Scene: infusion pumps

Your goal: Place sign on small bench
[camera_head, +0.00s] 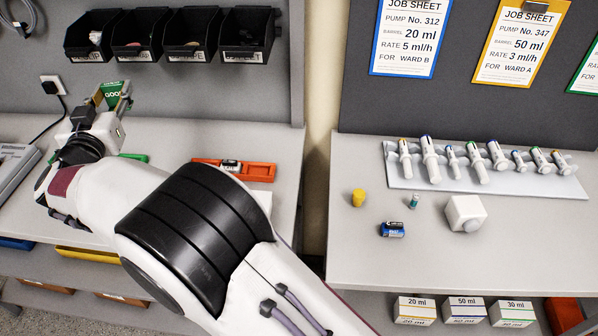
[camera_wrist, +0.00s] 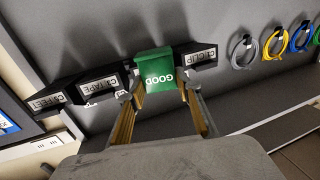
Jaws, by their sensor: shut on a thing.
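A green sign (camera_head: 111,90) with the white word GOOD is in my gripper (camera_head: 113,98), raised above the left bench (camera_head: 225,133). The right bench (camera_head: 350,265) stands across a gap from the left one. I cannot tell from the pictures which bench is the small one. My arm hides much of the left bench.
An orange tray (camera_head: 262,172) holding a small part lies on the left bench. Black bins (camera_head: 245,35) hang behind it.

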